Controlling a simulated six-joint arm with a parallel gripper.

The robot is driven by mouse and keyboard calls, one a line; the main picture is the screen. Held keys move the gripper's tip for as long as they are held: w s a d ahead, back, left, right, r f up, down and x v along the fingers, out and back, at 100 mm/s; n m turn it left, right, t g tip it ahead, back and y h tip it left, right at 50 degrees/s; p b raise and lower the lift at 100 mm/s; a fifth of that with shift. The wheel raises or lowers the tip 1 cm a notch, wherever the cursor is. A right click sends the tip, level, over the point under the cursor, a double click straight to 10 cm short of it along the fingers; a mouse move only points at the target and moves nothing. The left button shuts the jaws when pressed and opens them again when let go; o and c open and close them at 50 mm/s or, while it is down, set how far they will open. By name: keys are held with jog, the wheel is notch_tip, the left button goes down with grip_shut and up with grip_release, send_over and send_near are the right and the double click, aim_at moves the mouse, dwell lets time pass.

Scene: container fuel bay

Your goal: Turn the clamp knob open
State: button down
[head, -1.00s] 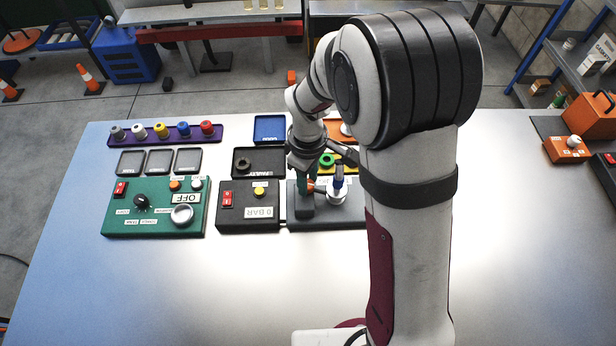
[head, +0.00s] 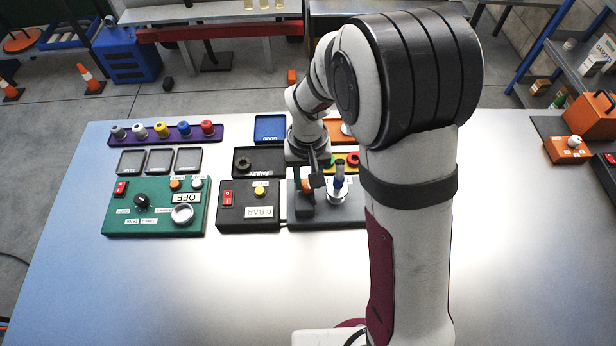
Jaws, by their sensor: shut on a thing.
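A white fitting with a blue top (head: 338,182) stands upright just right of my gripper on the same plate.
The black panel (head: 248,222) reading 0 BAR and the green panel (head: 150,222) lie to the left. A dark tray (head: 268,150) with a ring and a yellow tray with red (head: 353,159) and green rings are behind. My arm hides the plate's right side. The front tabletop is clear.

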aim_at(308, 184)
jog(key=shift+m, duration=1.6)
jog(key=c, duration=0.5)
grip_release()
jog(key=shift+c, duration=0.2)
notch_tip(308, 184, up, 16)
jog(key=shift+f, duration=0.1)
